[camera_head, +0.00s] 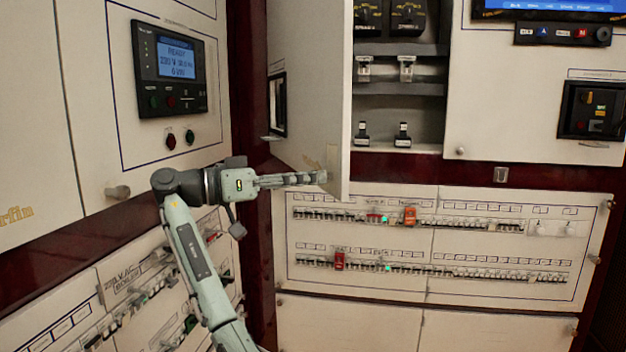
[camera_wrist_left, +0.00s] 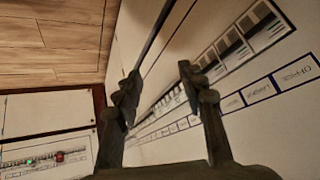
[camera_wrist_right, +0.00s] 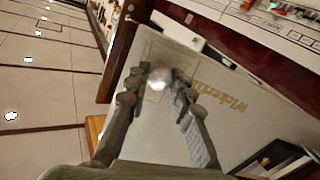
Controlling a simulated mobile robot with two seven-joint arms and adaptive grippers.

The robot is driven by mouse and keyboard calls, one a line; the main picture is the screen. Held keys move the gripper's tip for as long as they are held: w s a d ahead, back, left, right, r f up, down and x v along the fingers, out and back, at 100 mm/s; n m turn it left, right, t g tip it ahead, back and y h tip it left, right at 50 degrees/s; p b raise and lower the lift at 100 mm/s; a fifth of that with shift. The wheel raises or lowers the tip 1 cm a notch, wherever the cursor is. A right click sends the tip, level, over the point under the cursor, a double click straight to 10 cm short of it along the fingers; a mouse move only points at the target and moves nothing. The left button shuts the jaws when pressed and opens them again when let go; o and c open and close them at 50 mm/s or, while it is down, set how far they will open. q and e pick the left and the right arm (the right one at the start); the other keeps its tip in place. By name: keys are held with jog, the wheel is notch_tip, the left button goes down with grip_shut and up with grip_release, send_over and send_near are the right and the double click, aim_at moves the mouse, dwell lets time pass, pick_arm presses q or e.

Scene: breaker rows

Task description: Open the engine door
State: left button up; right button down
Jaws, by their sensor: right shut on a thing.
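The engine door (camera_head: 305,90) is a cream panel that stands swung out from its cabinet in the head view, with shelves visible behind it. My right gripper (camera_head: 320,177) is at the lower free edge of this door. In the right wrist view the gripper (camera_wrist_right: 158,82) is shut on a shiny round knob (camera_wrist_right: 159,77) on the door (camera_wrist_right: 225,110), which bears gold lettering. My left gripper (camera_wrist_left: 160,85) is open and empty in the left wrist view, in front of a labelled breaker panel (camera_wrist_left: 235,95). It is not seen in the head view.
Inside the open cabinet are dark dials (camera_head: 407,17) and several switches (camera_head: 362,134). Breaker rows (camera_head: 430,222) lie below the door. A display unit (camera_head: 177,68) is on the left panel, and a second screen (camera_head: 545,8) is at top right.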

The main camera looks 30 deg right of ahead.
dwell(0.4)
jog(key=c, duration=1.3)
grip_release()
jog(key=shift+a, duration=0.15)
jog(key=v, duration=0.7)
jog(key=shift+a, duration=0.15)
